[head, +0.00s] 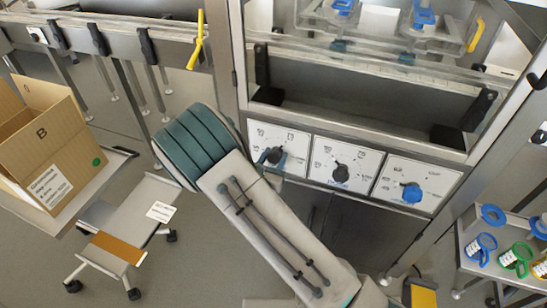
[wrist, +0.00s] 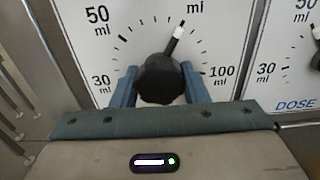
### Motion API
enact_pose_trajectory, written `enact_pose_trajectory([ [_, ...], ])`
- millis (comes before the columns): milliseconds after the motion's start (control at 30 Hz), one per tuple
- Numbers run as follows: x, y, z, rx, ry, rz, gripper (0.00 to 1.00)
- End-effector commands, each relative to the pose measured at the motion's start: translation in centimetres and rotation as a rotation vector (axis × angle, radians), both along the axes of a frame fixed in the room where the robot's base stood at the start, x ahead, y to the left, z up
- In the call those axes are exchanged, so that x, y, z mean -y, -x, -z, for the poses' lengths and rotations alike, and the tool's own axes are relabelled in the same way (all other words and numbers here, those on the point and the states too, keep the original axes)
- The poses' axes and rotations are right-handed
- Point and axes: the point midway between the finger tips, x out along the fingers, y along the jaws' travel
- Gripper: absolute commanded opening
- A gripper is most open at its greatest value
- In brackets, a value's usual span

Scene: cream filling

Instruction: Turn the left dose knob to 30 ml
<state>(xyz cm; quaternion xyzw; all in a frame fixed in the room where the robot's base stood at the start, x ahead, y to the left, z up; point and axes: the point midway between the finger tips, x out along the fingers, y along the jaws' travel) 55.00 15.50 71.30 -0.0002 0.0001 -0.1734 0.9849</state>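The left dose knob (wrist: 160,78) is a round black knob on a white dial plate (head: 292,142), in the middle of the wrist view. Its pointer, with a white tip (wrist: 179,32), points up and slightly right, between the 50 mark at upper left and the 100 mark at lower right. The 30 ml mark (wrist: 102,84) is at lower left. My gripper (wrist: 160,84) has one blue finger on each side of the knob, with no clear gap. It looks shut on the knob. In the head view my arm hides most of the gripper; the knob (head: 273,155) shows just beyond it.
A middle dial with a black knob (head: 340,172) and a right dial with a blue knob (head: 412,192) sit on the same machine front. A cardboard box (head: 40,140) stands at left. A side table (head: 475,245) with coloured rings and cups is at right.

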Motion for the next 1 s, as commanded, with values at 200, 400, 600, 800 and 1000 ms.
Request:
enact_pose_trajectory([
  [200,-0.04,0.02,-0.07,-0.006,0.016,-0.001,0.18],
  [400,-0.05,0.02,-0.27,-0.032,0.089,-0.002,0.18],
  [600,-0.02,0.05,-0.40,-0.084,0.232,-0.002,0.18],
  [800,-0.01,0.07,-0.46,-0.149,0.408,-0.002,0.18],
  [1000,-0.01,0.07,-0.49,-0.213,0.588,-0.003,0.18],
])
